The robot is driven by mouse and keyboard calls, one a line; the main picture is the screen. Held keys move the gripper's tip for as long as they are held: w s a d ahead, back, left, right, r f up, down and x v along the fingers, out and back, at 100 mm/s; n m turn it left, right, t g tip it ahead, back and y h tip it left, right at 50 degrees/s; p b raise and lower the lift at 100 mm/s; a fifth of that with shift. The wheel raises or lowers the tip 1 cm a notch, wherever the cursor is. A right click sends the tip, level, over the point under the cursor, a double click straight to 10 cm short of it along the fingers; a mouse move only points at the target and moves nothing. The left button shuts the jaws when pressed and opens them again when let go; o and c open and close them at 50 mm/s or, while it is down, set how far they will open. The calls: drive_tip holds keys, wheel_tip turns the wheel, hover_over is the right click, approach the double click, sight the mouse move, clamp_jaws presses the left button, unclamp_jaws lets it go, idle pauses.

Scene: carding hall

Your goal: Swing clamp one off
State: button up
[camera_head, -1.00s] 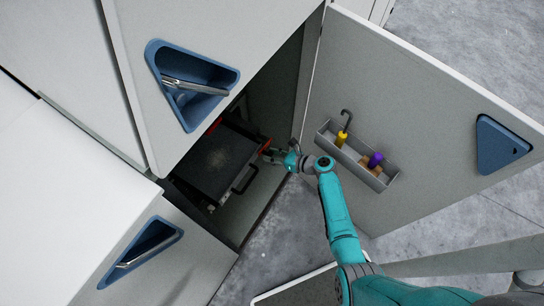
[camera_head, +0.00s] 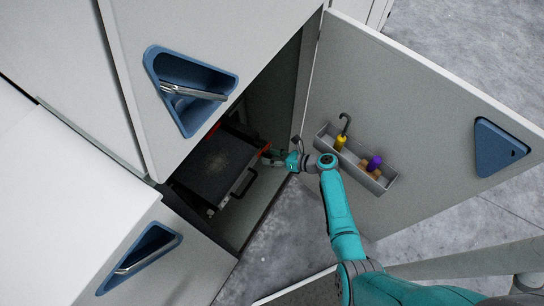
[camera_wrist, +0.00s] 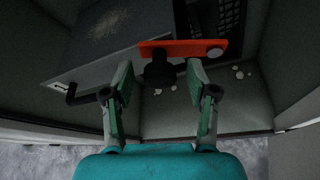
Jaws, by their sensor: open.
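An orange clamp bar (camera_wrist: 205,48) with a black knob (camera_wrist: 158,72) sits at the edge of a dark grey box with a dusty top (camera_wrist: 105,28) in the wrist view. In the head view a bit of the clamp shows red (camera_head: 265,149) beside the box (camera_head: 212,168), inside the open cabinet. My gripper (camera_wrist: 160,72) is open, with one finger on each side of the knob. Whether either finger touches the knob I cannot tell. In the head view my gripper (camera_head: 270,158) is at the box's right side and its fingertips are small and dark.
The box has a black handle (camera_head: 243,184). Several pale scraps (camera_wrist: 238,73) lie on the cabinet floor. A second red piece shows behind the box.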

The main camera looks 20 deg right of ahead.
wheel_tip(320, 180, up, 10)
idle(0.6)
drive_tip(key=c, duration=0.3)
drive_tip(key=f, duration=0.1)
drive_tip(key=s+d, duration=0.1)
drive_tip(key=f, duration=0.1)
drive_tip(key=shift+s+d+f+n+h, duration=0.3)
drive_tip(key=shift+f, duration=0.05)
drive_tip(key=c, duration=0.8)
drive_tip(key=s+d+f+n, duration=0.1)
drive_tip(key=s+f, duration=0.1)
drive_tip(key=f, duration=0.1)
drive_tip(key=s+d+f+n+h, duration=0.1)
drive_tip(key=s+d+f, duration=0.1)
drive_tip(key=f, duration=0.1)
drive_tip(key=s+d+f+h, duration=0.1)
drive_tip(key=s+f, duration=0.2)
drive_tip(key=shift+d+n, duration=0.15)
drive_tip(key=shift+n, duration=0.25)
clamp_jaws()
drive_tip(key=w+a+f, duration=0.1)
drive_tip(key=w+a, duration=0.4)
drive_tip(key=w, duration=0.2)
drive_tip(key=shift+w+a, duration=0.15)
drive_tip(key=shift+a, duration=0.1)
